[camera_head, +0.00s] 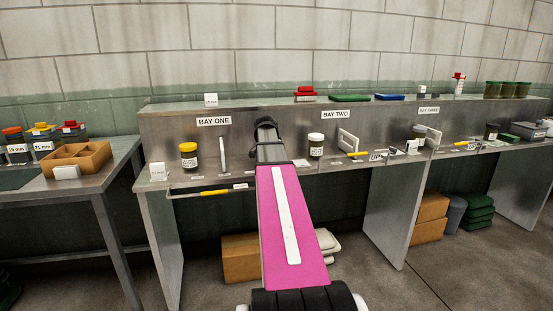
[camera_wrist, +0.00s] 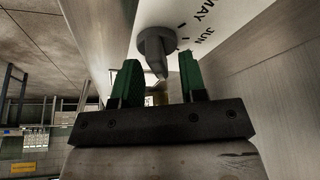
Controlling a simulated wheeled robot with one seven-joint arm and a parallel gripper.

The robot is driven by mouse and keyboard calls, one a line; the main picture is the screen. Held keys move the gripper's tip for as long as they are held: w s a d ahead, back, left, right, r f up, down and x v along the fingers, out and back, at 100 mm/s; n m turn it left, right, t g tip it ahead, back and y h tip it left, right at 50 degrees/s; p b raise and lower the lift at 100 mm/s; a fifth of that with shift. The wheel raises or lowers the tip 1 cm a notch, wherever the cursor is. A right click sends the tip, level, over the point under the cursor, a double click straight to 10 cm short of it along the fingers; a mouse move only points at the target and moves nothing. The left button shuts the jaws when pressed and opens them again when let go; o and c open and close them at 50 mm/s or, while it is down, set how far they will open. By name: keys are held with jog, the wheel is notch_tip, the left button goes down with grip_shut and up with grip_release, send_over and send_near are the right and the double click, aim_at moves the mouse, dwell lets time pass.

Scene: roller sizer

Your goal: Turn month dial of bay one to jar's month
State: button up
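The month dial is a grey knob (camera_wrist: 155,48) on a white plate (camera_wrist: 205,22) marked MAY and JUN, with tick marks, in the wrist view. The knob's narrow end points down the picture, away from the MAY lettering. My gripper (camera_wrist: 159,78) is open, its green fingers apart on either side of the knob's narrow end. I cannot tell whether they touch it. In the head view my arm hides the dial and the gripper's fingers. The bay one jar (camera_head: 188,157), dark with a yellow lid and a white label, stands left of my arm. Its label is too small to read.
The BAY ONE sign (camera_head: 214,121) is on the back panel. A thin upright white plate (camera_head: 222,154) stands between the jar and my arm. A white card (camera_head: 158,172) stands at the left end.

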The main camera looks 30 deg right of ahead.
jog(key=shift+r, duration=0.15)
jog(key=v, duration=1)
jog(key=shift+a+r, duration=0.2)
jog(key=shift+a, duration=0.05)
jog(key=shift+s, duration=0.1)
